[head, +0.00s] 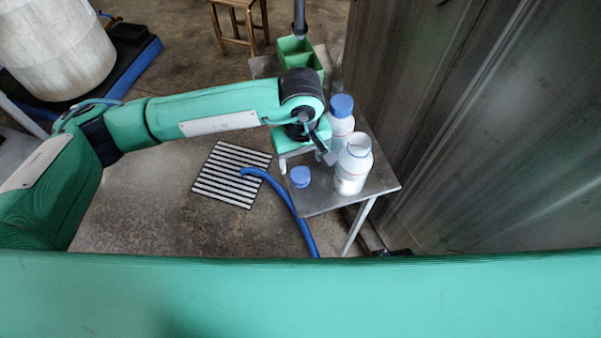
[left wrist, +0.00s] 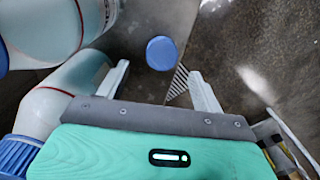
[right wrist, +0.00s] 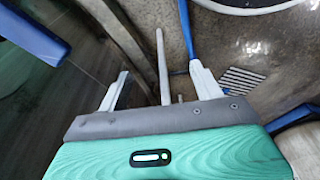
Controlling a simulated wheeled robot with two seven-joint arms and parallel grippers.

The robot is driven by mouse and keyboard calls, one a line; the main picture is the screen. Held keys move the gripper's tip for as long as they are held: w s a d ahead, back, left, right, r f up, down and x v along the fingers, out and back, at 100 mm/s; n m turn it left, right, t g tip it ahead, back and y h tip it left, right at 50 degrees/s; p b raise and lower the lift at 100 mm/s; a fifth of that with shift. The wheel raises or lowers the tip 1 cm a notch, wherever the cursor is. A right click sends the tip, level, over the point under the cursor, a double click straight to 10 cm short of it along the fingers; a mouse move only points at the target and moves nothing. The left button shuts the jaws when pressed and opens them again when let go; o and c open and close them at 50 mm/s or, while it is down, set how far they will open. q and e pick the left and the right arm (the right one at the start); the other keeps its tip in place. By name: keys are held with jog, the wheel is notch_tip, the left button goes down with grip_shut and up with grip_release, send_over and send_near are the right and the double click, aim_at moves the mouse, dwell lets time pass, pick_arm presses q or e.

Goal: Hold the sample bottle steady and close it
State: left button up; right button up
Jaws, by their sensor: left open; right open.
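The open sample bottle (head: 353,170), white with a pale label, stands upright and uncapped near the front of the small metal table (head: 322,199). A loose blue cap (head: 300,176) lies on the table to its left. My left gripper (head: 306,162) is open above the table, beside the bottles. In the left wrist view the cap (left wrist: 162,53) shows between and beyond the open fingers (left wrist: 159,67), apart from them. Parts of two bottles fill that view's left side. My right gripper (right wrist: 158,68) is open and empty, away from the table; the head view does not show it.
A second bottle with a blue cap (head: 341,105) stands just behind the open one. A green divided tray (head: 297,43) is at the table's back. A metal wall (head: 450,110) rises close on the right. A blue hose (head: 290,205) and striped grate (head: 232,175) are on the floor.

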aim_at(301, 175)
pick_arm(q)
jog(key=shift+s+f, duration=0.1)
jog(key=shift+f, duration=0.25)
jog(key=f, duration=0.3)
jog(key=shift+s+f+p, duration=0.2)
jog(key=shift+s+p, duration=0.05)
jog(key=shift+p, duration=0.15)
jog(key=shift+f, duration=0.55)
pick_arm(e)
notch_tip(301, 175, down, 2)
jog(key=shift+s, duration=0.1)
pick_arm(q)
jog(key=shift+c, duration=0.5)
pick_arm(e)
jog(key=shift+r, duration=0.1)
pick_arm(q)
jog(key=c, duration=0.9)
pick_arm(e)
jog(key=shift+r, duration=0.1)
